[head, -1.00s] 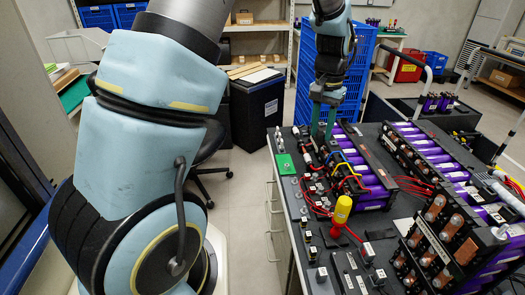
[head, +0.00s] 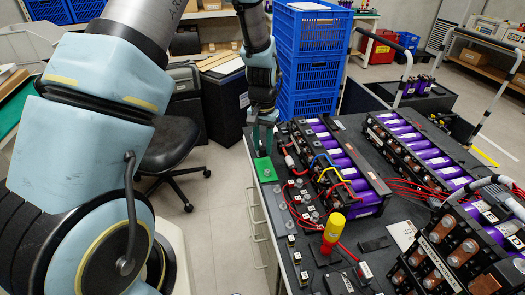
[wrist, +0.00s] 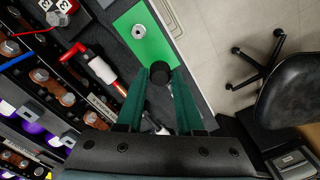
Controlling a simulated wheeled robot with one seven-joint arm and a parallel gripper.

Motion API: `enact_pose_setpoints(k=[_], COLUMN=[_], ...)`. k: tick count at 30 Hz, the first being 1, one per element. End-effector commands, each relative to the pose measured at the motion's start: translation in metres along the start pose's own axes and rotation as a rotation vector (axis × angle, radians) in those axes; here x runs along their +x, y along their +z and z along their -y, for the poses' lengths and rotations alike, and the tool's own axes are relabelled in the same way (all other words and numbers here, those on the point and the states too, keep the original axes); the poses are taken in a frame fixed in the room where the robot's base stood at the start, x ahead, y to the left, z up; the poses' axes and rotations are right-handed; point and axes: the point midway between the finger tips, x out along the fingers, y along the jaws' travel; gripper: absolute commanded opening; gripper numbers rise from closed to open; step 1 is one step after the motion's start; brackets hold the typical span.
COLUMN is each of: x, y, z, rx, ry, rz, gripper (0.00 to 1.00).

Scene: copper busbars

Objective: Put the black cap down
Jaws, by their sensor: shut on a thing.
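My gripper (head: 263,143) points down at the far end of the green mat (head: 263,163) on the dark bench, near the bench's left edge. In the wrist view, my gripper's green fingers (wrist: 160,80) are shut on the round black cap (wrist: 160,74) at their tips. The cap shows just beyond the edge of the green mat (wrist: 156,45) in that view; I cannot tell its height. A metal nut-like piece (wrist: 138,31) sits on the mat, apart from the cap. The cap is hard to make out in the head view.
A battery pack with purple cells (head: 335,150) stands right of the mat, with red, blue and yellow cables. A black chair (head: 170,145) stands left of the bench.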

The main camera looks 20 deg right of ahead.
Motion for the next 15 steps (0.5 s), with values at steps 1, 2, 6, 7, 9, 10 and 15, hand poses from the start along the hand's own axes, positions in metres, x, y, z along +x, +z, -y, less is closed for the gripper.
enact_pose_setpoints(k=[1,2,6,7,9,10,15], x=[0.008,0.012,0.028,0.029,0.031,0.031,0.031], y=[0.002,0.001,0.001,0.001,0.0,0.0,0.0], z=[0.0,0.0,0.0,0.0,0.0,0.0,0.0], rx=[0.0,0.0,0.0,0.0,0.0,0.0,0.0], ry=[0.0,0.0,0.0,0.0,0.0,0.0,0.0], rz=[0.006,0.005,0.003,0.002,0.001,0.0,0.001], gripper=[0.01,0.01,0.0,0.0,0.0,0.0,0.0])
